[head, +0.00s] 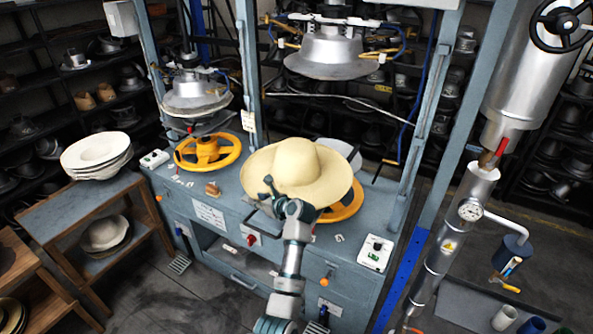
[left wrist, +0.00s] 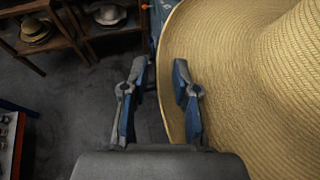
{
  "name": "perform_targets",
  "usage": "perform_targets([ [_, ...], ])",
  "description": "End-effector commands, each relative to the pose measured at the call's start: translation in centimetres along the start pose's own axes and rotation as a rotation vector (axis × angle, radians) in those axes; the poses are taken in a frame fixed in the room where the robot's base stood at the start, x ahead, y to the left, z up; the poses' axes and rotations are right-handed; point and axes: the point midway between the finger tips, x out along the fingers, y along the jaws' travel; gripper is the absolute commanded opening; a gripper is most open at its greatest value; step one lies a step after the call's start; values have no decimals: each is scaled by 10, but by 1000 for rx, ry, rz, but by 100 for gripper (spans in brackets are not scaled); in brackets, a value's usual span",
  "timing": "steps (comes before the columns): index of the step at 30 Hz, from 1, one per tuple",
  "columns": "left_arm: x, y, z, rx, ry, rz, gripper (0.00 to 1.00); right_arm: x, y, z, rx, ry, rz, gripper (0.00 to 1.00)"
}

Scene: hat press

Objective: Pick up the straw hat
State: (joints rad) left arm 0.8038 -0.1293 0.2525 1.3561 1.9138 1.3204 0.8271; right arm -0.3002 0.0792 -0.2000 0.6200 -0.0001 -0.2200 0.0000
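The straw hat (head: 300,165) is pale and wide-brimmed. It rests crown up over the right yellow wheel (head: 345,203) of the press bench. My left gripper (head: 258,197) is at the near-left edge of the brim. In the left wrist view the hat (left wrist: 235,75) fills the right side, and my left gripper (left wrist: 158,75) is open with a gap between its fingers. The brim edge shows in that gap, and the right finger overlaps the brim in the picture. I cannot tell whether either finger touches it. My right gripper is not in view.
A metal hat press head (head: 327,55) hangs above and behind the hat. Blue posts (head: 247,60) flank the bench. A left yellow wheel (head: 207,152), a white control box (head: 375,253) and a side table with stacked pale hats (head: 97,155) are nearby. A silver boiler (head: 515,70) stands right.

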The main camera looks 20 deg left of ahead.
Motion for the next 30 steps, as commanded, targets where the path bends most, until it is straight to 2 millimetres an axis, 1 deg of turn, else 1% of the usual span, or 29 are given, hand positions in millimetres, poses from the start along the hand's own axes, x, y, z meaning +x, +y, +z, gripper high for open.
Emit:
perform_targets([
  [1, 0, 0, 0, 0, 1, 0, 9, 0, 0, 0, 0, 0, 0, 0],
  [2, 0, 0, 0, 0, 1, 0, 1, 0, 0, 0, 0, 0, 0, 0],
  [3, 0, 0, 0, 0, 1, 0, 0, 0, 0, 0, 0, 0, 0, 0],
  [14, -1, 0, 1, 0, 0, -1, 0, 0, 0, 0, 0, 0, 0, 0],
  [19, -5, -1, 10, -3, -1, -2, 0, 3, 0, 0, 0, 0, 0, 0],
  [23, -12, -1, 28, -7, -1, -2, 0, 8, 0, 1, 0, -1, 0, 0],
  [26, -21, -1, 48, -7, -2, -3, 0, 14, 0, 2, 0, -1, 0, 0],
  [29, -32, -1, 75, -8, -1, -4, 0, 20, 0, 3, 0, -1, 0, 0],
  [30, -37, 0, 87, -9, -1, -4, 0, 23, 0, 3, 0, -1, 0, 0],
])
